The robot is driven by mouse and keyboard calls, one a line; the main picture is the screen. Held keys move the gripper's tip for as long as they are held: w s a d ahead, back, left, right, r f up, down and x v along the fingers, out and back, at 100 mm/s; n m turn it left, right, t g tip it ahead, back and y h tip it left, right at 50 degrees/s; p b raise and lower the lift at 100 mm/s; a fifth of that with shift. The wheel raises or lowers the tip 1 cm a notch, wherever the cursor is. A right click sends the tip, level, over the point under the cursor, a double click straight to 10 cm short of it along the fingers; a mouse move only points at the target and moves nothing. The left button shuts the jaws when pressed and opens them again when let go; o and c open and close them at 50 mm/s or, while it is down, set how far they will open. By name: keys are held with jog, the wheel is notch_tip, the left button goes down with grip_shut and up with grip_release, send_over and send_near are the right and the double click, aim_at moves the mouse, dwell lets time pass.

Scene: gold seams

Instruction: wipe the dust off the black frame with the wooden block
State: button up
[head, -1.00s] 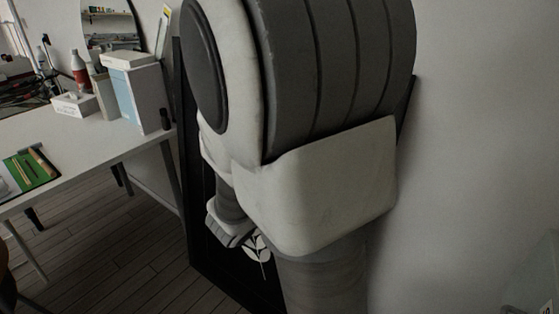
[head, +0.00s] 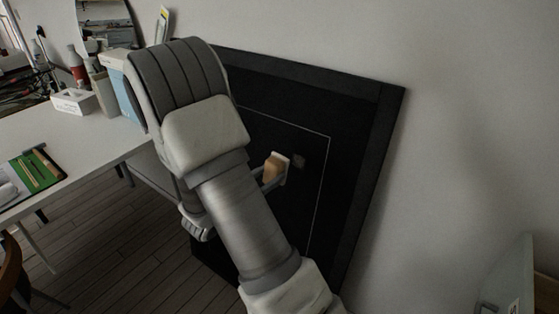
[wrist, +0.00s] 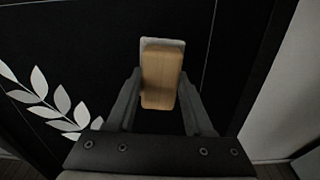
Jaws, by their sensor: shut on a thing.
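The large black frame (head: 372,150) leans against the wall behind my arm, with a dark panel inside a thin white line. Its black face also shows in the wrist view (wrist: 255,25), with a white leaf sprig at left.
A white table (head: 95,140) stands at left with a white box (head: 73,101), a bottle (head: 77,68) and a green mat (head: 35,172). A pale panel-like object (head: 508,280) is at lower right. The wall right of the frame is bare.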

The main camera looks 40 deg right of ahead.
jog(key=shift+w+a+f, duration=0.15)
jog(key=shift+w+f, duration=0.1)
jog(key=shift+f, duration=0.3)
jog(key=shift+w+d+f, duration=0.15)
jog(key=shift+d+f, duration=0.05)
jog(key=shift+f, duration=0.05)
jog(key=shift+x, duration=2.75)
jog(key=shift+b+x, duration=0.4)
jog(key=shift+x, duration=0.6)
jog(key=shift+s+d+b, duration=0.2)
jog(key=shift+s+d, duration=0.05)
jog(key=shift+s, duration=0.7)
jog(key=shift+s+d+b, duration=0.15)
jog(key=shift+s+d, duration=0.15)
jog(key=shift+s, duration=0.6)
jog(key=shift+d, duration=0.15)
jog(key=shift+w+a, duration=0.2)
jog(key=shift+w, duration=0.4)
jog(key=shift+w+a, duration=0.15)
jog(key=shift+w, duration=0.45)
jog(key=shift+w+a, duration=0.15)
jog(key=shift+w, duration=0.6)
grip_shut()
